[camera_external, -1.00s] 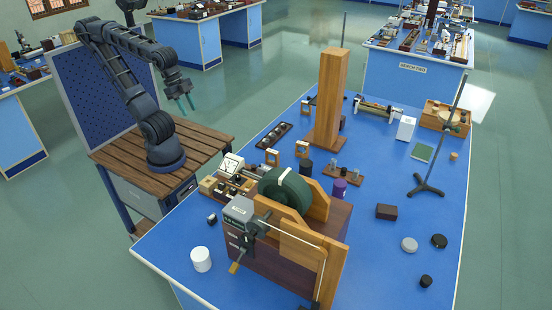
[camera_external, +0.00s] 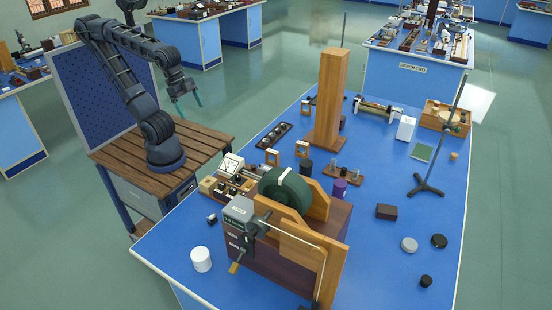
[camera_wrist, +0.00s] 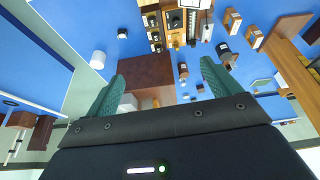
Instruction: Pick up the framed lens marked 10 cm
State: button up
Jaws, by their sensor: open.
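Small wooden frames with pale openings, which look like framed lenses, stand upright on the blue bench in the external view. My gripper (camera_external: 189,105) is open and empty, high above the wooden cart, left of the bench and well apart from the frames.
The tall wooden post (camera_external: 331,95) and the large apparatus with a green-black wheel (camera_external: 286,190) flank the frames. A meter box (camera_external: 231,166), a dark cylinder (camera_external: 305,167) and a purple cylinder (camera_external: 339,187) stand nearby. The bench's right side has free room.

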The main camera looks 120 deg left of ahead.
jog(key=w+a+n+g, duration=0.1)
jog(key=w+a+n, duration=0.55)
jog(key=w, duration=0.65)
jog(key=n+g, duration=0.3)
jog(key=n, duration=0.9)
send_over(302, 144)
notch_tip(302, 144, down, 28)
jog(key=shift+w+r, duration=0.1)
jog(key=shift+w, duration=0.05)
jog(key=shift+f, duration=0.25)
notch_tip(302, 144, down, 5)
jog(key=shift+a+r, duration=0.1)
jog(key=shift+a+f, duration=0.15)
jog(key=shift+f, duration=1.3)
jog(key=shift+a+f, duration=0.15)
jog(key=shift+f, duration=1.25)
jog(key=shift+c, duration=0.2)
